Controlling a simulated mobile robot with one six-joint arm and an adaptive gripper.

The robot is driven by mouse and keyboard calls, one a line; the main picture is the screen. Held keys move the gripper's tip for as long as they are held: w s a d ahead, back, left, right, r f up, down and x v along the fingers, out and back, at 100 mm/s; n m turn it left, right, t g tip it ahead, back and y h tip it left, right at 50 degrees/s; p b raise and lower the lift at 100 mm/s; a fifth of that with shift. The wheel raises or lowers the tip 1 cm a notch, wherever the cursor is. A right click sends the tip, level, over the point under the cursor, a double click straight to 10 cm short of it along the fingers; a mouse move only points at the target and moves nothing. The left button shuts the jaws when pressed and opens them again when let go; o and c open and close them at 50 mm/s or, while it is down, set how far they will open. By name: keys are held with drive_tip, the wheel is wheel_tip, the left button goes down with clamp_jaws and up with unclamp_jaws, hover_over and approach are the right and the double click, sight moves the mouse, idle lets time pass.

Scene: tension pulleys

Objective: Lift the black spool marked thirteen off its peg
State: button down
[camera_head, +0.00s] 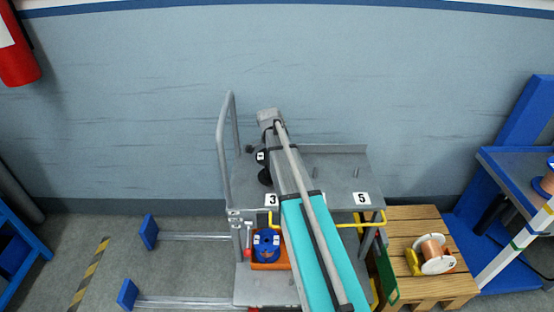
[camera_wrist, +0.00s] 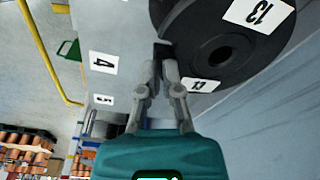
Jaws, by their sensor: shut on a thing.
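The black spool marked 13 (camera_wrist: 258,70) fills the upper right of the wrist view. It is a round black flange with a central hole and white labels reading 13. My gripper (camera_wrist: 167,70) is shut at the spool's edge, with its fingertips against a black part there. In the head view a black spool (camera_head: 263,156) with a small white label shows beside my arm, above the grey cart top (camera_head: 335,185). My arm hides the fingertips and part of the spool there. I cannot tell whether the spool still touches its peg.
Two bare pegs stand on the cart top, one of them right of my arm (camera_head: 357,172). Labels 3 and 5 mark its front edge. A yellow rail (camera_head: 375,222) runs along the front. A blue spool (camera_head: 266,246) sits below. A copper spool (camera_head: 433,254) rests on a pallet.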

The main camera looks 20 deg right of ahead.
drive_tip(key=shift+w, duration=0.7)
drive_tip(key=shift+w+f, duration=0.15)
drive_tip(key=shift+w, duration=0.1)
drive_tip(key=shift+s+r+p, duration=0.25)
drive_tip(key=shift+r+p, duration=0.05)
drive_tip(key=shift+s+r+p, duration=0.1)
drive_tip(key=shift+r+p, duration=0.4)
drive_tip(key=shift+p, duration=0.1)
drive_tip(key=c, duration=0.9)
unclamp_jaws()
drive_tip(key=shift+o, duration=0.2)
